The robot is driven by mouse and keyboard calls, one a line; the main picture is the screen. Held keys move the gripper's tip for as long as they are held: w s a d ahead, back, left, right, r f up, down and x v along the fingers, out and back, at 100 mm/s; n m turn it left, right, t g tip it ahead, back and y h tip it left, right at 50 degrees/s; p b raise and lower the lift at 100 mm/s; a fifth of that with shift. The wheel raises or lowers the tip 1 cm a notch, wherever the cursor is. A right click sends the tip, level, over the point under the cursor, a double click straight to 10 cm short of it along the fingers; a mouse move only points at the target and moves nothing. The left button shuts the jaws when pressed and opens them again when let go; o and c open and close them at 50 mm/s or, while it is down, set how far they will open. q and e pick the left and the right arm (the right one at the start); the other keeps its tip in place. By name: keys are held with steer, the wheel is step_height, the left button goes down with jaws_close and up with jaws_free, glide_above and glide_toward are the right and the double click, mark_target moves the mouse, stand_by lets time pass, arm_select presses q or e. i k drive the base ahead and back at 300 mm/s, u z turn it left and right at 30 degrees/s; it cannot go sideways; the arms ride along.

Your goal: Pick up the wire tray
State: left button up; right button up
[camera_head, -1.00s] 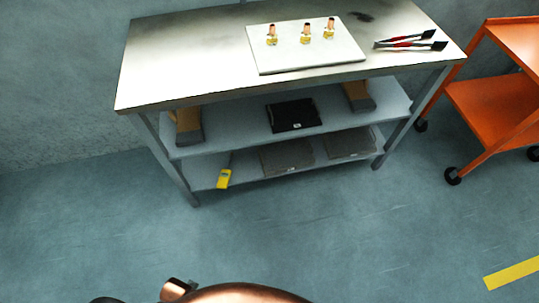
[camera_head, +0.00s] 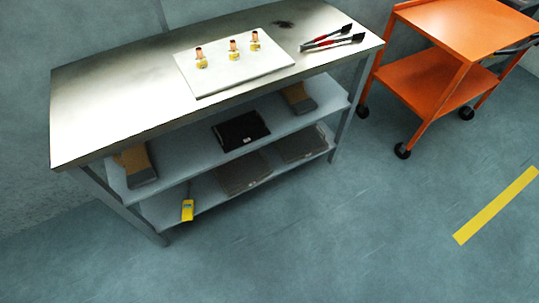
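I cannot clearly make out a wire tray. Two flat dark grey pieces, a left one (camera_head: 243,176) and a right one (camera_head: 302,146), lie on the lower shelf of the metal table (camera_head: 120,100). They are too small and dim to tell whether either is a wire tray. Neither of my grippers is in view.
A white board (camera_head: 215,79) with three brass fittings and two red-handled tools (camera_head: 335,42) lie on the tabletop. The shelves also hold a black flat item (camera_head: 240,131) and a yellow device (camera_head: 187,210). An orange cart (camera_head: 455,25) stands right. The front floor is clear.

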mark_target(308, 154)
steer(key=u, duration=0.45)
steer(key=i, duration=1.55)
steer(key=z, duration=0.15)
